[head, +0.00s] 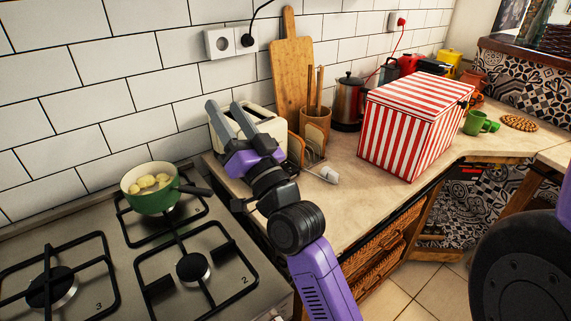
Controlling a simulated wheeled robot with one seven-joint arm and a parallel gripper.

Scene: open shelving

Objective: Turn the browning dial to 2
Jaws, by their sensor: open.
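A cream toaster (270,116) stands on the counter against the tiled wall, left of the wooden cutting board. My gripper (223,106) is in front of the toaster, its two grey fingers apart and nothing visible between them. The fingers point up and left in the picture and overlap the toaster's body. I cannot tell whether they touch it. The browning dial is not visible; my gripper and wrist cover much of the toaster's near side.
A green pot (150,199) with pale food sits on the stove (110,285) at left, its dark handle reaching toward my arm. A red-striped box (405,130) stands farther right.

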